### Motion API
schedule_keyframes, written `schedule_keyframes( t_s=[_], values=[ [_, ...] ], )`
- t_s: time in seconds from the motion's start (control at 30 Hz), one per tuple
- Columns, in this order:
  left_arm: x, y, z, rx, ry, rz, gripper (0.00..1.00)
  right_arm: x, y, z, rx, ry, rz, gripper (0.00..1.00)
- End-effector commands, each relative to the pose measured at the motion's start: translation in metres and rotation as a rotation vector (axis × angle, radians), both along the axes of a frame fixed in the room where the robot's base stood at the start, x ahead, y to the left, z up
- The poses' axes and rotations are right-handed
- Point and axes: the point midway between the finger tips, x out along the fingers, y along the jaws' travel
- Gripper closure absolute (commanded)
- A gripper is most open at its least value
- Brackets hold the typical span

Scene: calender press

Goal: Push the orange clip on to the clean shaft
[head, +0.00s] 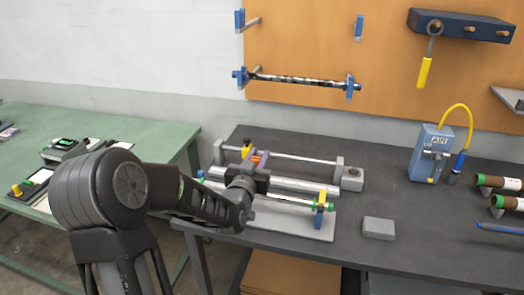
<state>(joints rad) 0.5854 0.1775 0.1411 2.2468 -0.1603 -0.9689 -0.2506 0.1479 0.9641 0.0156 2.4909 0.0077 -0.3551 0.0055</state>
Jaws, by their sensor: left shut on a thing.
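My left gripper (257,168) reaches over the press on the dark bench. The gripper hides much of this piece. A bright, clean-looking shaft (290,199) lies along the front of the press, with a blue, yellow and green support at its right end. The arm covers part of its left side. I cannot tell whether the clip touches a shaft. My right gripper is not in view.
The press has a thick grey roller (305,186) and a thin rear bar (305,158). A dark-stained shaft (300,79) hangs on the orange board. A grey block (379,228) and a blue air unit (430,152) stand to the right.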

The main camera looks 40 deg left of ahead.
Motion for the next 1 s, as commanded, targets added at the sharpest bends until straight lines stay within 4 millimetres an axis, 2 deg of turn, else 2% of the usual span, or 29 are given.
schedule_keyframes(
  t_s=[0.47,1.0],
  values=[
    [0.0,0.0,-0.004,0.0,0.0,0.0,1.0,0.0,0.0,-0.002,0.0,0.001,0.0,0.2],
    [0.0,0.0,-0.045,0.0,0.001,-0.001,1.0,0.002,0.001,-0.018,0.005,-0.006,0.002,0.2]
  ],
)
